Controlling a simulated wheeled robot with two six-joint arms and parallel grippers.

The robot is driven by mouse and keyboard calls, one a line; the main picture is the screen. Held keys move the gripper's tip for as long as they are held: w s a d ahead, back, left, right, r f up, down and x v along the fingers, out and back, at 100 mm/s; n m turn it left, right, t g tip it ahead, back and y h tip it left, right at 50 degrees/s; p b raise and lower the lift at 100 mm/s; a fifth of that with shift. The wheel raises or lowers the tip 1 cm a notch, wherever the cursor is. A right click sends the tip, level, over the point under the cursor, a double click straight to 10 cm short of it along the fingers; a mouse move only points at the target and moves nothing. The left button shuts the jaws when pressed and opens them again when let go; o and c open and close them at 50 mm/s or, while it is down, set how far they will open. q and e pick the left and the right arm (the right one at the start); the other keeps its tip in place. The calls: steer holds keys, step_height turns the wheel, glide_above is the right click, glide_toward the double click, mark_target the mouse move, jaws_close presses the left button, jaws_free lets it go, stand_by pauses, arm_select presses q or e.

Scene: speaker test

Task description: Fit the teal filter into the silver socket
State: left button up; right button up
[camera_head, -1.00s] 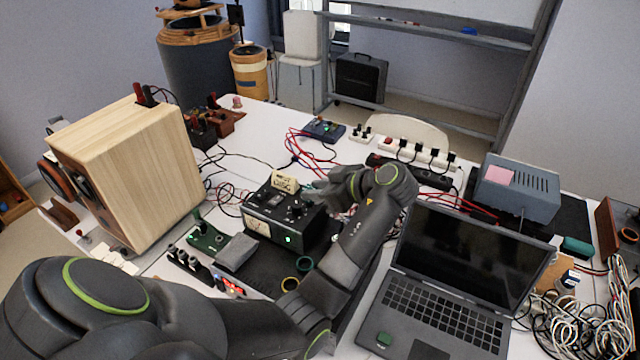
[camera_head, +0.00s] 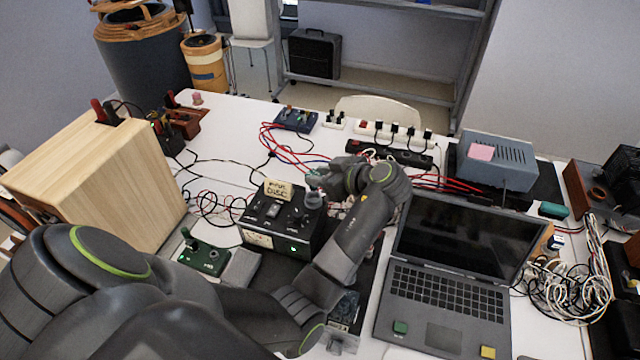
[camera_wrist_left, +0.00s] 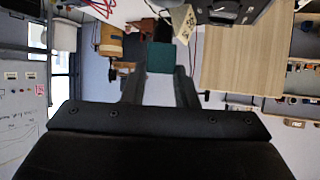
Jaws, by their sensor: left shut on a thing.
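My left gripper (camera_head: 317,182) is just past the back right corner of the black control box (camera_head: 268,238). In the left wrist view, the teal filter (camera_wrist_left: 160,57) sits between the fingertips of my left gripper (camera_wrist_left: 160,75), which is shut on it. In the head view the filter is mostly hidden by the gripper. A grey cylindrical piece, apparently the silver socket (camera_head: 312,200), stands on the box's top right, close beside the gripper and apparently apart from the filter. My right gripper is not in view.
A cream label block (camera_head: 278,190) stands on the box's back edge. An open laptop (camera_head: 450,290) lies right of my arm, and a wooden speaker cabinet (camera_head: 95,185) stands left. Red wires (camera_head: 285,150) and power strips (camera_head: 390,150) lie behind. A green board (camera_head: 203,255) sits front left.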

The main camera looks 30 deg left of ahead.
arm_select(q)
step_height(320, 180, down, 3)
steer(key=shift+a+f+p, duration=0.1)
steer(key=shift+f+p, duration=0.05)
steer(key=shift+p, duration=0.35)
steer(key=shift+f, duration=0.3)
steer(key=shift+f+b, duration=0.3)
steer(key=shift+b, duration=0.05)
steer(key=o, duration=1)
